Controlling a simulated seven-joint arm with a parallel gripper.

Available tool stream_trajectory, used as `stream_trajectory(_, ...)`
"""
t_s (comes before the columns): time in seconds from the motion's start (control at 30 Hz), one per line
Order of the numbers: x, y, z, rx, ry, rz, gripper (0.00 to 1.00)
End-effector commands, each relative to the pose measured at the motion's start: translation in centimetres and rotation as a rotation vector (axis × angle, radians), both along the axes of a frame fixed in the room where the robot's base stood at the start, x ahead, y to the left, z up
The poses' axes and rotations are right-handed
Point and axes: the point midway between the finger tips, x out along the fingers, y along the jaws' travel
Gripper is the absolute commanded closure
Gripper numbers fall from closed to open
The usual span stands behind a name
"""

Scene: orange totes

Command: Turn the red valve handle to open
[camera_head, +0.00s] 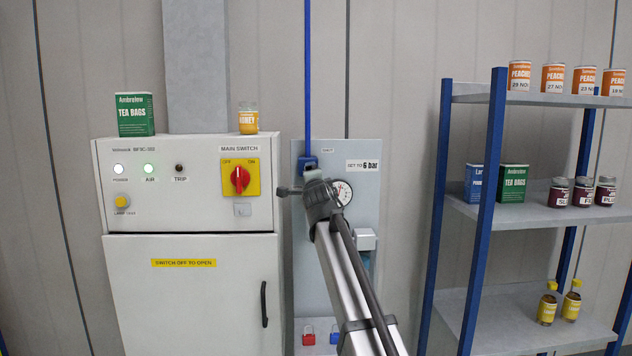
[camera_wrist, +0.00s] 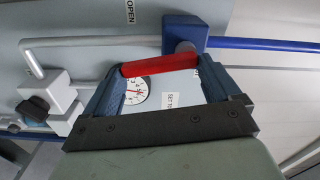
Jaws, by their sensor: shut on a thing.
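The red valve handle (camera_wrist: 158,65) shows in the wrist view as a red bar between my fingertips, beside the blue valve body (camera_wrist: 185,32). My gripper (camera_wrist: 160,68) is shut on it, with a dark finger at each end of the bar. In the camera_head view my gripper (camera_head: 312,178) is at the grey panel, just below the blue valve body (camera_head: 309,162). There my gripper and arm hide the red handle. An OPEN label (camera_wrist: 130,11) shows near the top of the wrist view, and a SHUT label (camera_head: 327,150) is beside the blue valve in the camera_head view.
A pressure gauge (camera_head: 343,192) is close to my gripper's right. A blue pipe (camera_head: 308,70) rises above the valve. A white cabinet (camera_head: 190,290) with a red main switch (camera_head: 240,179) stands left. A blue-posted shelf (camera_head: 545,209) with goods stands right.

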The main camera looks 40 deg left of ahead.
Motion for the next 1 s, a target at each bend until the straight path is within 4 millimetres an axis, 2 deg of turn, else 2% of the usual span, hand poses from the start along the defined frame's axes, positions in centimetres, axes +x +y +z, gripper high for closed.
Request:
stream_trajectory(0.4,-0.39,0.4,-0.16,0.133,0.132,0.0,0.64)
stream_trajectory(0.97,-0.48,0.48,-0.2,0.156,0.156,0.001,0.64)
stream_trajectory(1.0,-0.48,0.48,-0.2,0.156,0.156,0.001,0.07)
